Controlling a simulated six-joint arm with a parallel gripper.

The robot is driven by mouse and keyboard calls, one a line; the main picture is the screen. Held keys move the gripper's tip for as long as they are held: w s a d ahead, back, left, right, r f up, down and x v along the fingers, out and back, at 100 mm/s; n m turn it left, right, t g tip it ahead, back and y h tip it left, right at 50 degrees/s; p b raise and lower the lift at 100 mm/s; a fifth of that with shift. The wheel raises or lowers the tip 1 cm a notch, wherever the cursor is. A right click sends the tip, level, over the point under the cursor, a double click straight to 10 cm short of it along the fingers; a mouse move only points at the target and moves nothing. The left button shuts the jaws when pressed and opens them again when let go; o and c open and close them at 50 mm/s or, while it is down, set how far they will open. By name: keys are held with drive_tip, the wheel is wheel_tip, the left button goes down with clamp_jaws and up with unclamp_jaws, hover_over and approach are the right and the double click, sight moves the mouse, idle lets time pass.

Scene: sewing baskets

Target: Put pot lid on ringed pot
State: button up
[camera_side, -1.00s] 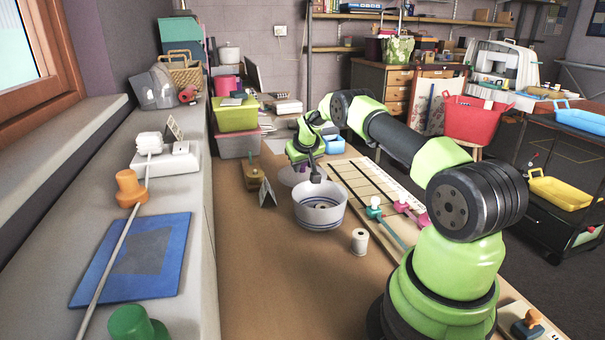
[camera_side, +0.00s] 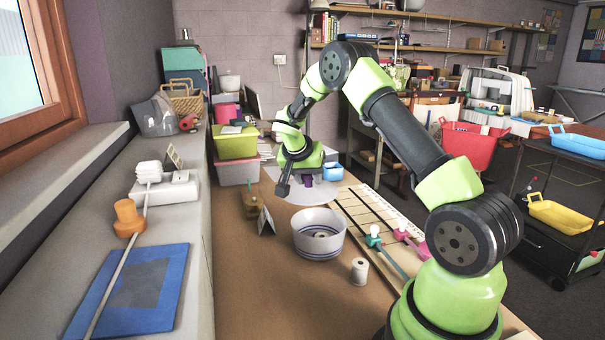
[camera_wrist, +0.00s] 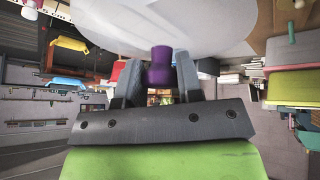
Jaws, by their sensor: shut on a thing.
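The pot lid is a wide, pale grey-white disc (camera_side: 325,196) with a purple knob (camera_side: 308,181), in the side view behind the ringed pot. My gripper (camera_wrist: 160,82) is shut on that knob, which stands between its two dark fingers in the wrist view. The lid's pale face (camera_wrist: 110,22) fills the top of the wrist view. I cannot tell how high the lid is above the table. The ringed pot (camera_side: 319,246) is a white bowl with dark blue bands. It stands upright and uncovered on the table, with something small and brownish inside.
A white thread spool (camera_side: 359,271) stands right of the pot. A small folded card (camera_side: 266,221) and a brown wooden object (camera_side: 252,204) are left of it. A striped board (camera_side: 364,214) with pegs lies to the right. A blue container (camera_side: 333,172) is behind. The front table is bare.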

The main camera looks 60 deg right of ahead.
sight(319, 199)
drive_tip(key=s+a+m, duration=0.1)
drive_tip(key=s+a+r+m+g, duration=0.1)
drive_tip(key=s, duration=0.1)
drive_tip(key=s+a+r+m+g, duration=0.1)
drive_tip(key=m, duration=0.1)
drive_tip(key=shift+s+y, duration=0.2)
drive_tip(key=shift+y, duration=0.1)
drive_tip(key=shift+f, duration=3.1)
drive_tip(key=shift+f, duration=0.65)
drive_tip(key=o, duration=1)
drive_tip(key=v, duration=1)
drive_tip(key=shift+f, duration=0.1)
